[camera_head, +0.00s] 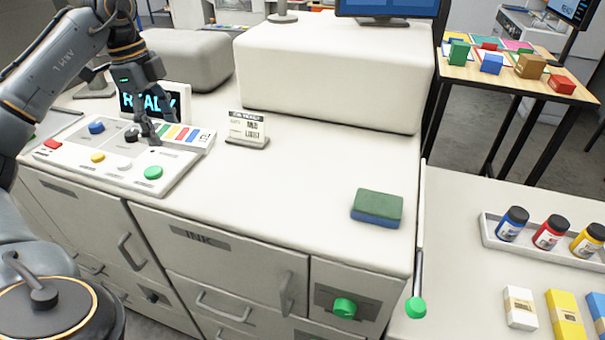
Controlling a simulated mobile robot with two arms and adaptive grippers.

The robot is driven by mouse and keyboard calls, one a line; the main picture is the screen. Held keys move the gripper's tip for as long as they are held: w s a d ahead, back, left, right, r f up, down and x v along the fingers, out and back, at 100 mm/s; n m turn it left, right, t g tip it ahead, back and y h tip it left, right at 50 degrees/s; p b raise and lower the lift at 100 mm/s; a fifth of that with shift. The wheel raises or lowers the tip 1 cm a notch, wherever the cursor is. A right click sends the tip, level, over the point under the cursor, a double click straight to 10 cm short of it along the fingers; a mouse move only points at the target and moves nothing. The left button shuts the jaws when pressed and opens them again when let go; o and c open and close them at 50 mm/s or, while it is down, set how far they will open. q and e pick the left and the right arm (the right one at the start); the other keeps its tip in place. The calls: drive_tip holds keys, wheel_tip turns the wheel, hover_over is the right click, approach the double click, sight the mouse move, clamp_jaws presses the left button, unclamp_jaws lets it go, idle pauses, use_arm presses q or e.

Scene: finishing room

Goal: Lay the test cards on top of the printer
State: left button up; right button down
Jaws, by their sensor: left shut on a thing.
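The printer (310,165) is a large white machine with a flat deck, a raised block (325,70) at the back, and a front with an INK label. A white test card (187,134) with coloured stripes lies over the right part of the control panel (110,170). My left gripper (151,136) points down at the card's left end and is shut on it. The fingers hide that end, and I cannot tell whether the card touches the panel. No other test card is clearly identifiable. My right gripper is out of view.
A green and blue sponge (377,208) lies on the deck's right side. A small printed sign (247,128) stands near a READY screen (155,100). Ink bottles (549,232) stand in a tray on the right counter. The deck's middle is clear.

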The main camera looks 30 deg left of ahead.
use_arm(q)
drive_tip(key=w+d+m, duration=0.1)
drive_tip(key=w+d, duration=0.2)
drive_tip(key=w+d+m+h, duration=0.1)
drive_tip(key=w+d, duration=0.2)
drive_tip(key=d, duration=0.1)
drive_tip(key=shift+w+d+r, duration=0.1)
drive_tip(key=shift+w+d, duration=0.2)
drive_tip(key=shift+w, duration=0.1)
drive_tip(key=w+d+f+b, duration=0.1)
drive_tip(key=w+d+f, duration=0.25)
drive_tip(key=d, duration=0.35)
approach(285, 182)
drive_tip(key=shift+s+d+f+h+p, duration=0.15)
drive_tip(key=shift+f+h+p, duration=0.25)
drive_tip(key=shift+f, duration=0.45)
drive_tip(key=p+x, duration=0.2)
drive_tip(key=x, duration=0.2)
drive_tip(key=shift+w+f, duration=0.2)
drive_tip(key=shift+f, duration=0.15)
drive_tip(key=o, duration=1.2)
drive_tip(key=shift+f, duration=0.15)
drive_tip(key=shift+o, duration=0.2)
